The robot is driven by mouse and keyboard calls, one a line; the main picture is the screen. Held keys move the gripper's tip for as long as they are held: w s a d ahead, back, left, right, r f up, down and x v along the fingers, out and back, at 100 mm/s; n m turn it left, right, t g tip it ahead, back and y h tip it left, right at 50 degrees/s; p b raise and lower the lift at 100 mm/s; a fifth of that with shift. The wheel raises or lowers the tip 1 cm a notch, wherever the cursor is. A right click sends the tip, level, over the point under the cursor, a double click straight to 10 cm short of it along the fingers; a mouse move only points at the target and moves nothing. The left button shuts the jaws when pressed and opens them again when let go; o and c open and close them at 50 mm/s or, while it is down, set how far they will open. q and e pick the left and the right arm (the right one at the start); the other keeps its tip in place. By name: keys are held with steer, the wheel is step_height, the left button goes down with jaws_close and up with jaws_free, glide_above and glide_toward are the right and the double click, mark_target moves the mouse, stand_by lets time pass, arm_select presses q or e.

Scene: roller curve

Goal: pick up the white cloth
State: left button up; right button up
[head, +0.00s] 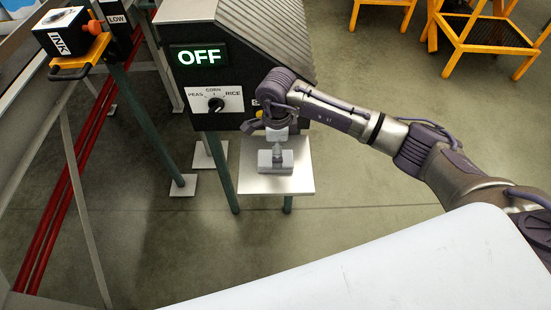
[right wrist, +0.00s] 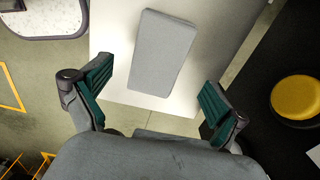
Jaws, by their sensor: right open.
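The white cloth (head: 265,161) is a pale, folded rectangular pad lying flat on a small white shelf (head: 302,182) below the machine. In the right wrist view, the cloth (right wrist: 162,50) lies on the bare white shelf (right wrist: 115,60), ahead of the fingers. My right gripper (head: 278,147) is above the cloth in the head view and partly covers it. In the right wrist view, my right gripper (right wrist: 157,101) is open, with its green-padded fingers wide apart and nothing between them. My left gripper is not in view.
The machine with a lit OFF display (head: 201,56) and a selector knob (head: 216,104) stands behind the shelf. A yellow button (right wrist: 298,97) is right of the gripper. An INK box (head: 66,30) is at upper left. Open floor (head: 390,180) lies right of the shelf.

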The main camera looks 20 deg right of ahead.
steer(key=shift+a+f, duration=0.2)
steer(key=shift+f, duration=1.65)
steer(key=shift+s, duration=0.1)
steer(key=c, duration=1.2)
steer(key=shift+r, duration=0.1)
steer(key=shift+r, duration=0.6)
step_height(320, 180, up, 3)
steer(key=shift+f, duration=0.1)
steer(key=s+d+r, duration=0.2)
steer(key=d, duration=0.1)
steer(key=s+d+r, duration=0.2)
steer(key=d, duration=0.1)
steer(key=s+d+r+b, duration=0.1)
steer(key=s+d+r, duration=0.1)
steer(key=d+r, duration=0.1)
steer(key=shift+s+d, duration=0.25)
steer(key=shift+s, duration=0.1)
